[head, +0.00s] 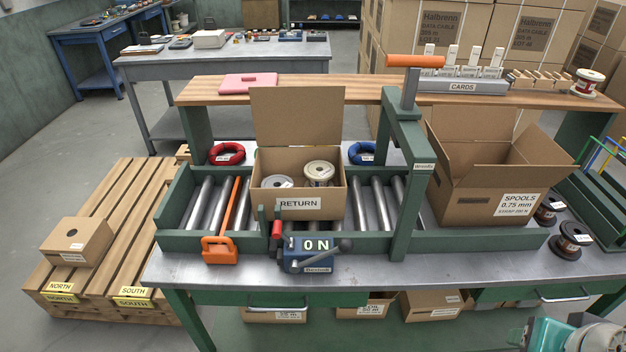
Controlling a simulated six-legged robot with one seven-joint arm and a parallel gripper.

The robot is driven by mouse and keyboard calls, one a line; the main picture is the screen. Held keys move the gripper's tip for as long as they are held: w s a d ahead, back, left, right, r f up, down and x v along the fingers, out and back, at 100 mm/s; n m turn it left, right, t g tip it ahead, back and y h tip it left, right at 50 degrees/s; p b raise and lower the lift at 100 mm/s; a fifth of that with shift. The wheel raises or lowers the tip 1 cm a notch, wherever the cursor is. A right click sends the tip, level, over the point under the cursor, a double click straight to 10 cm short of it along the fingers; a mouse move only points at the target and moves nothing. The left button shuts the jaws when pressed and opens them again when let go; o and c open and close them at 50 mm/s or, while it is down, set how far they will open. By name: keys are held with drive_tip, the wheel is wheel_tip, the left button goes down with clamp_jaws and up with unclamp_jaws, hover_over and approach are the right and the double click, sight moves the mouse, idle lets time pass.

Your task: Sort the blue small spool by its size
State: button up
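No spool that is clearly blue and small can be made out. An open cardboard box marked RETURN (298,204) stands on the roller conveyor. Inside it are a pale grey spool (277,182) at the left and an upright spool with a cream top (320,172) at the right; their lower parts are hidden. A blue ring-shaped coil (362,153) with a white tag lies behind the conveyor. An open box marked SPOOLS 0.75 mm (495,190) stands at the right; its inside is mostly hidden. Part of my teal arm shows at the bottom right, but no gripper fingers are visible.
A green post with an orange handle (415,62) rises between the boxes. Two dark spools (571,240) stand at right. A red coil (227,153) lies behind left.

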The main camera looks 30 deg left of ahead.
idle(0.7)
drive_tip(key=c, duration=0.7)
drive_tip(key=shift+a, duration=0.2)
